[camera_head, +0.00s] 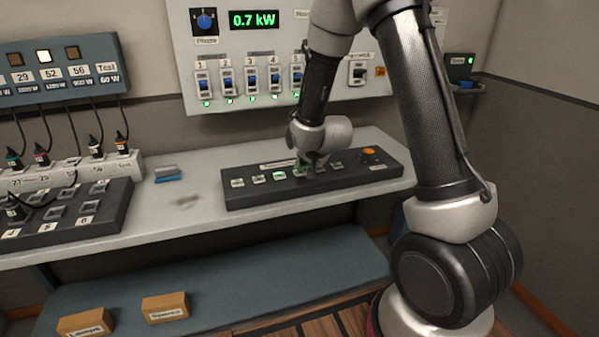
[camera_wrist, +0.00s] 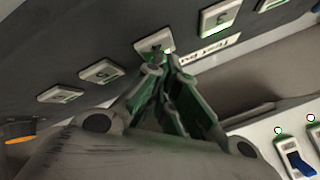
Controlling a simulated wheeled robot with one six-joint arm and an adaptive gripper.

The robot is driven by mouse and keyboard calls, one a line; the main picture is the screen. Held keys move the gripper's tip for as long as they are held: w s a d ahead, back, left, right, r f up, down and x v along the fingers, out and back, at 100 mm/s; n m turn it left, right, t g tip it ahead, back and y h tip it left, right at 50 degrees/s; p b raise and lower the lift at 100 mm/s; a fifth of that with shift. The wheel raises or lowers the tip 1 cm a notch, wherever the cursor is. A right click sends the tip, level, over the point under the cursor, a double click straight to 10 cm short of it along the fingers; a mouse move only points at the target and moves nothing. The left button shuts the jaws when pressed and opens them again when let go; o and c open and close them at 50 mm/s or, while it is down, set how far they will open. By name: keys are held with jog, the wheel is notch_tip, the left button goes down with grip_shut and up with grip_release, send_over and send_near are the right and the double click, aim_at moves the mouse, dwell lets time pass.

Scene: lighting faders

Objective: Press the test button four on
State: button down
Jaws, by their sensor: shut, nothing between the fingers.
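The dark test panel (camera_head: 325,182) lies on the grey bench with a row of square buttons. Its third button from the left (camera_head: 279,175) glows green; it also shows in the wrist view (camera_wrist: 221,15). The fourth button (camera_wrist: 155,44) is pale and appears unlit, just past my fingertips. My gripper (camera_head: 303,171) points down over this button and largely hides it in the head view. In the wrist view my gripper (camera_wrist: 162,64) is shut and empty, its tips at the button's edge. I cannot tell whether they touch it or whether it is pushed in.
An orange knob (camera_head: 369,152) sits at the panel's right end. The wall board above carries breaker switches (camera_head: 227,81) and a display (camera_head: 254,19) reading 0.7 kW. A blue object (camera_head: 167,174) lies left of the panel. A dark button console (camera_head: 75,212) stands further left.

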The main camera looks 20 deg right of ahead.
jog(key=shift+r, duration=0.45)
notch_tip(320, 180, up, 6)
dwell(0.5)
dwell(0.3)
jog(key=n+g, duration=0.3)
send_over(307, 182)
notch_tip(307, 182, down, 4)
jog(key=shift+f, duration=0.1)
jog(key=s+d+r+n, duration=0.1)
jog(key=s+d+r, duration=0.2)
jog(key=s+r, duration=0.3)
jog(key=s+d+r+n+g, duration=0.1)
jog(key=s+r, duration=0.5)
jog(key=s, duration=0.8)
jog(key=s+d+r+n, duration=0.3)
jog(key=s+d+r, duration=0.2)
jog(key=s, duration=0.5)
jog(key=shift+r+g+h, duration=0.4)
jog(key=shift+r, duration=0.5)
